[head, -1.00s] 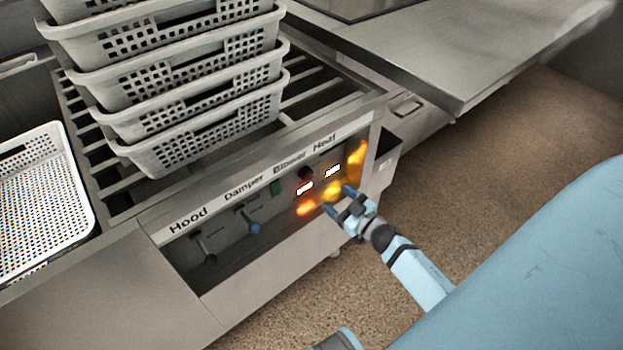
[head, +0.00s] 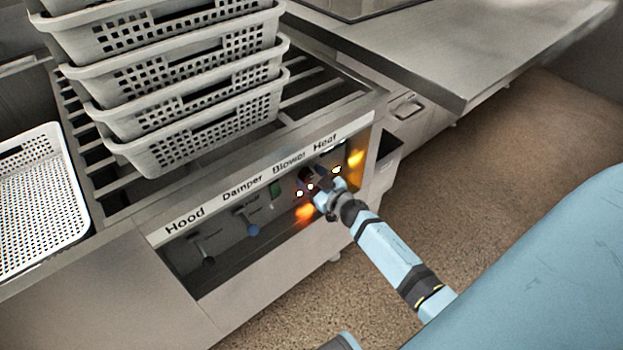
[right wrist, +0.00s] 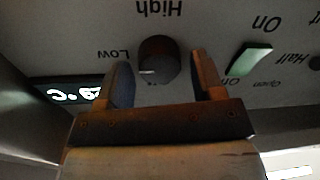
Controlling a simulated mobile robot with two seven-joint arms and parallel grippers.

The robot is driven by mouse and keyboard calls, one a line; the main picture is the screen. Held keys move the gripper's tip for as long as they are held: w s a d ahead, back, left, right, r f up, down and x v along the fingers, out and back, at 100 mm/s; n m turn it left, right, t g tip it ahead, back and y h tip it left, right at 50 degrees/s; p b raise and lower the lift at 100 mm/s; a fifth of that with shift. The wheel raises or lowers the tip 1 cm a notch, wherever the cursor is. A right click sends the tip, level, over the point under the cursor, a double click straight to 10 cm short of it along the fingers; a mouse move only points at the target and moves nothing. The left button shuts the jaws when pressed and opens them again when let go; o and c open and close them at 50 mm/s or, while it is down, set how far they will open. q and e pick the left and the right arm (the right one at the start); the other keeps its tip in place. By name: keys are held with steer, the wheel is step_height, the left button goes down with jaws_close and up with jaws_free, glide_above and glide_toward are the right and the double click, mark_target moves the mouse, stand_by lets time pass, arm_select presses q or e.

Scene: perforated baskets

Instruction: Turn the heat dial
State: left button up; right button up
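The control panel (head: 228,255) on the front of the steel unit has labels Hood, Damper, Blower and Heat. A round dark dial (right wrist: 158,58) marked Low and High shows in the right wrist view. My right gripper (head: 318,184) is at the Heat side of the panel. Its fingers are spread open, one on each side of the dial in the right wrist view (right wrist: 162,78). I cannot tell whether either finger touches it. In the head view the gripper hides part of the panel's lit displays. My left gripper is not in view.
A green switch (right wrist: 250,58) is beside the dial. The damper lever (head: 253,230) and hood lever (head: 207,260) are further left. Stacked perforated baskets (head: 195,125) stand on the slatted top, and a white basket (head: 75,185) is at left. The floor (head: 480,190) at right is clear.

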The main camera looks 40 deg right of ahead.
steer(key=c, duration=0.7)
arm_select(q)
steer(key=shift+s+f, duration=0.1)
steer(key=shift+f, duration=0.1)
